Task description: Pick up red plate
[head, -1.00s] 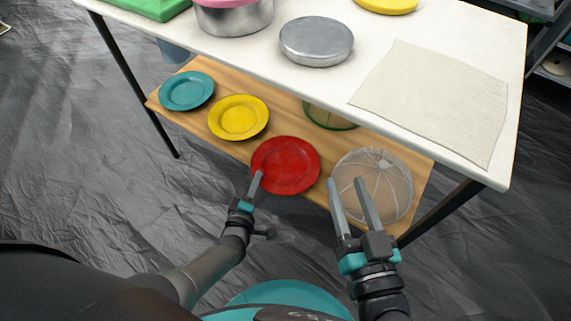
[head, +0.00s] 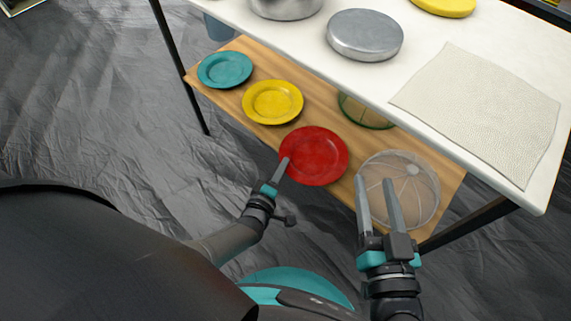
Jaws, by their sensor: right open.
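The red plate (head: 318,154) lies at the front edge of the wooden lower shelf, under the white table. My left gripper (head: 284,160) is at the plate's lower left rim. It is seen edge-on, so only one finger shows clearly; I cannot tell whether it touches the plate or how far its jaws are apart. My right gripper (head: 374,180) is open and empty, with its fingers apart in front of the mesh food cover, to the right of the red plate.
A yellow plate (head: 272,102) and a teal plate (head: 225,70) lie further left on the wooden shelf (head: 240,99). A mesh dome (head: 418,185) sits right of the red plate. The white tabletop (head: 300,30) overhangs the shelf; a table leg (head: 470,223) stands at right.

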